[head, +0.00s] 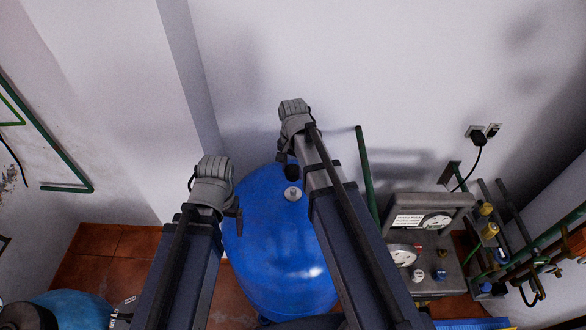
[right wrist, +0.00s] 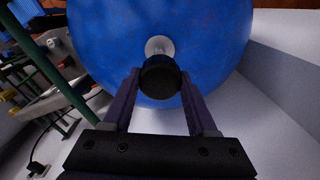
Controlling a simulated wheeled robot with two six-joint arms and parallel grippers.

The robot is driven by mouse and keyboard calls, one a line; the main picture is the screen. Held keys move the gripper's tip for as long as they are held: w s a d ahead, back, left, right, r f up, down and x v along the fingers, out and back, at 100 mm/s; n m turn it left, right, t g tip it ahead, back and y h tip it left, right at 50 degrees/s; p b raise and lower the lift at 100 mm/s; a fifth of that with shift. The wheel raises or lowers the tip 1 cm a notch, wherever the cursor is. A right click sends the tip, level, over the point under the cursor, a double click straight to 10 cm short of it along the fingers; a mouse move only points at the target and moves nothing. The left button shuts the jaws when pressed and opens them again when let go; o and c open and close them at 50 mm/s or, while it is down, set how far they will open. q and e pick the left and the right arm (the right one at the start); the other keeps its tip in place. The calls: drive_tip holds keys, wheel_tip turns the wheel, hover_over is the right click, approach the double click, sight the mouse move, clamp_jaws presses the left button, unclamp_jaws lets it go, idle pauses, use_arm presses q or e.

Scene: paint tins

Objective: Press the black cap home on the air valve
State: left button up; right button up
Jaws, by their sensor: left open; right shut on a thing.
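The black cap (right wrist: 160,77) is a short round piece held between the two fingers of my right gripper (right wrist: 158,84). In the head view, the cap (head: 291,173) shows just below my right gripper (head: 290,164). The air valve (head: 293,193) is a pale grey fitting on the blue tank (head: 275,245). In the head view the cap appears apart from it, towards the wall. In the right wrist view the valve (right wrist: 159,46) shows behind the cap, which hides part of it. My left gripper (head: 234,210) is open and empty, left of the tank.
A grey panel with gauges (head: 425,222) stands to the right, with a green pipe (head: 366,175) between it and the tank. More pipes and valves fill the far right. White walls (head: 270,50) close off the back and left. Another blue vessel (head: 75,312) stands at lower left.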

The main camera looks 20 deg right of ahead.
sight(293, 189)
drive_tip(key=shift+f, duration=0.15)
wheel_tip(293, 189, down, 6)
drive_tip(key=b, duration=0.6)
drive_tip(key=shift+r, duration=0.2)
drive_tip(key=shift+f+b, duration=1.75)
drive_tip(key=shift+f, duration=0.05)
idle(2.8)
drive_tip(key=o, duration=1.2)
drive_tip(key=shift+r, duration=0.15)
wheel_tip(293, 189, up, 8)
drive_tip(key=p, duration=0.8)
drive_tip(key=shift+f, duration=0.2)
drive_tip(key=shift+f, duration=0.15)
